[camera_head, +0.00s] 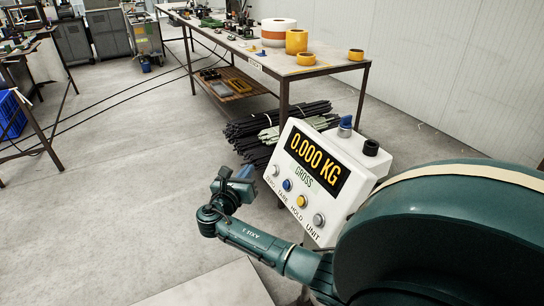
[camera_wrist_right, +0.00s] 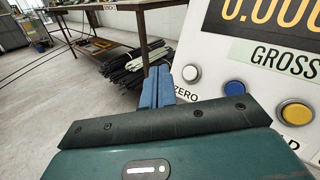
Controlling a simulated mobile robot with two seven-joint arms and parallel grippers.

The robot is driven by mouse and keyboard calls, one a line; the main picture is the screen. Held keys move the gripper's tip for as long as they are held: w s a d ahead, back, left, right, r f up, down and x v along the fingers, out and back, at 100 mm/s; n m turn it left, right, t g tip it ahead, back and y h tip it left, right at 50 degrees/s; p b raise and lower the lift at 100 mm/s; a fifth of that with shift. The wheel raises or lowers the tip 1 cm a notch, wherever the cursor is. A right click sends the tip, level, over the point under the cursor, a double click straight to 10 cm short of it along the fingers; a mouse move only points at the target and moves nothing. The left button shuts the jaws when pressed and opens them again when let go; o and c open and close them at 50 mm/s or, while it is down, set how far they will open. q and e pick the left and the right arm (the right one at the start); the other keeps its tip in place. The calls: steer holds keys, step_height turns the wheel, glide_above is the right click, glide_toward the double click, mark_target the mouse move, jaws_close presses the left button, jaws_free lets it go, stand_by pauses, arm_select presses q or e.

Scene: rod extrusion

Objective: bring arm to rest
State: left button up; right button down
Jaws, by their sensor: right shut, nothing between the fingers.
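My right arm reaches in from the lower right, and its gripper (camera_head: 240,178) is in front of the white weighing indicator (camera_head: 350,150), to its left. In the right wrist view the blue fingers (camera_wrist_right: 158,85) are together and empty, pointing away past the ZERO button (camera_wrist_right: 190,73). They look close to the indicator's left edge; I cannot tell the exact gap. The display reads 0.000 KG, GROSS. My left gripper is not in view.
A long table (camera_head: 275,58) with rolls and tools stands at the back. Bundles of black rods (camera_head: 255,135) lie behind the indicator. A blue crate (camera_head: 12,115) is at far left. The grey floor (camera_head: 120,200) left of my gripper is open. A pale flat surface (camera_head: 215,288) lies below.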

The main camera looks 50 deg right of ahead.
stand_by(0.7)
steer(key=s+a+f+m+t+y+p, duration=0.15)
steer(key=s+a+f+m+y, duration=0.25)
steer(key=s+a+f+y, duration=0.4)
steer(key=s+a+f+m+t+y+p, duration=0.1)
steer(key=s+a+f+m+y+p, duration=0.35)
steer(key=a, duration=0.55)
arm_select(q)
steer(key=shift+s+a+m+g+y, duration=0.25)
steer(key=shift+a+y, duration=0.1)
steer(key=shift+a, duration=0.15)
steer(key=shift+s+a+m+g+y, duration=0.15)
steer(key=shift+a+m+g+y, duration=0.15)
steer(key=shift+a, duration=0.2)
arm_select(e)
steer(key=s+a+r+m+y, duration=0.2)
steer(key=s+a+m+y, duration=0.1)
steer(key=s+a+m, duration=0.2)
steer(key=s+a+r+m+t+y, duration=0.1)
steer(key=s+a+r+m+y, duration=0.2)
steer(key=s+a+m, duration=0.3)
steer(key=shift+m+y, duration=0.55)
steer(key=shift+m, duration=0.6)
